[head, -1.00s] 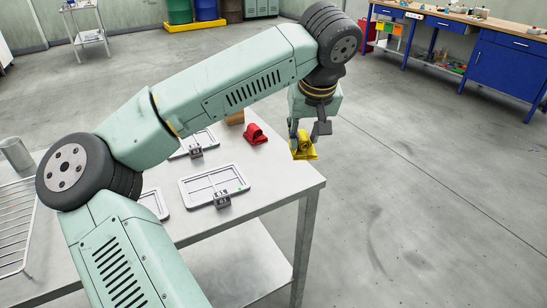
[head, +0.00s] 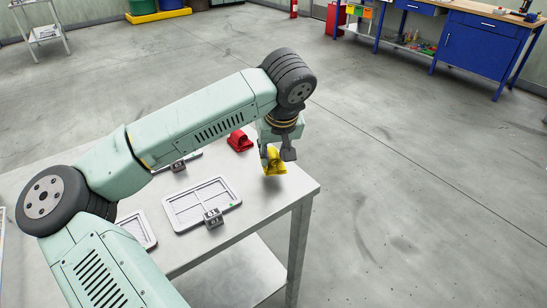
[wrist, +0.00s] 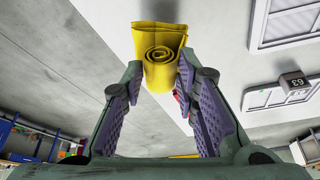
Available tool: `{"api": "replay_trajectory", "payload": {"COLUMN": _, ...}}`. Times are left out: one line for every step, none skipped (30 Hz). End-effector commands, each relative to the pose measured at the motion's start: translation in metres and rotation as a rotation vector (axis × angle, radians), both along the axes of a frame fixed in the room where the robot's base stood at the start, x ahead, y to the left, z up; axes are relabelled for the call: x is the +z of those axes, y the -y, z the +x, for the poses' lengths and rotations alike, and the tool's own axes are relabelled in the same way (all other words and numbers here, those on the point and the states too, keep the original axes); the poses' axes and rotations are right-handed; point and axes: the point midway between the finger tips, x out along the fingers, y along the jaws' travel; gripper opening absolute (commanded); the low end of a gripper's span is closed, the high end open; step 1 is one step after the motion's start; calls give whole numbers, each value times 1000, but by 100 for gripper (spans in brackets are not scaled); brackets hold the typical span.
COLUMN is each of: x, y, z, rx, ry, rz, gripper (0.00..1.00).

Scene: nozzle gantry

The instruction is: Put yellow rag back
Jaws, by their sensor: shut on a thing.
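The yellow rag (head: 275,163) is rolled up and held in my gripper (head: 276,156) near the table's right edge in the head view. The wrist view shows the rolled end of the yellow rag (wrist: 160,55) at the tips of my gripper's purple-padded fingers (wrist: 160,85). A red rag (head: 239,141) lies on the table to the left of my gripper. I cannot tell exactly how high the yellow rag is above the table.
The metal table (head: 262,215) carries white framed trays (head: 201,203) with small grey blocks at their edges. One block (wrist: 295,84) shows the number 63 in the wrist view. The table surface between the trays and the right edge is clear. Blue workbenches (head: 482,52) stand far off.

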Motion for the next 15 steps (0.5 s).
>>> {"api": "replay_trajectory", "payload": {"x": -7, "y": 0, "z": -1, "rx": -2, "ry": -3, "rz": -2, "gripper": 0}}
{"api": "replay_trajectory", "payload": {"x": -11, "y": 0, "z": -1, "rx": -1, "ry": -3, "rz": -3, "gripper": 0}}
{"api": "replay_trajectory", "payload": {"x": -17, "y": 0, "z": 0, "rx": 1, "ry": -3, "rz": -2, "gripper": 0}}
{"api": "replay_trajectory", "payload": {"x": -20, "y": 0, "z": 0, "rx": 0, "ry": -2, "rz": -3, "gripper": 0}}
{"api": "replay_trajectory", "payload": {"x": -23, "y": 0, "z": 0, "rx": 0, "ry": -1, "rz": -3, "gripper": 0}}
{"api": "replay_trajectory", "payload": {"x": -25, "y": 0, "z": 0, "rx": 1, "ry": -1, "rz": -2, "gripper": 0}}
{"api": "replay_trajectory", "payload": {"x": -27, "y": 0, "z": 0, "rx": 1, "ry": 0, "rz": -1, "gripper": 0}}
{"api": "replay_trajectory", "payload": {"x": -27, "y": 0, "z": 0, "rx": 0, "ry": 0, "rz": -1, "gripper": 0}}
{"api": "replay_trajectory", "payload": {"x": -27, "y": 0, "z": 0, "rx": 0, "ry": 1, "rz": 0, "gripper": 0}}
{"api": "replay_trajectory", "payload": {"x": -27, "y": 0, "z": 0, "rx": 0, "ry": 1, "rz": 0, "gripper": 0}}
{"api": "replay_trajectory", "payload": {"x": -27, "y": 0, "z": 0, "rx": 0, "ry": 1, "rz": 0, "gripper": 0}}
{"api": "replay_trajectory", "payload": {"x": -27, "y": 0, "z": 0, "rx": 0, "ry": 1, "rz": 0, "gripper": 0}}
{"api": "replay_trajectory", "payload": {"x": -27, "y": 0, "z": 0, "rx": 0, "ry": 1, "rz": 0, "gripper": 0}}
{"api": "replay_trajectory", "payload": {"x": -28, "y": 0, "z": 0, "rx": 0, "ry": 1, "rz": 0, "gripper": 0}}
{"api": "replay_trajectory", "payload": {"x": -29, "y": 0, "z": 0, "rx": 0, "ry": 1, "rz": 0, "gripper": 0}}
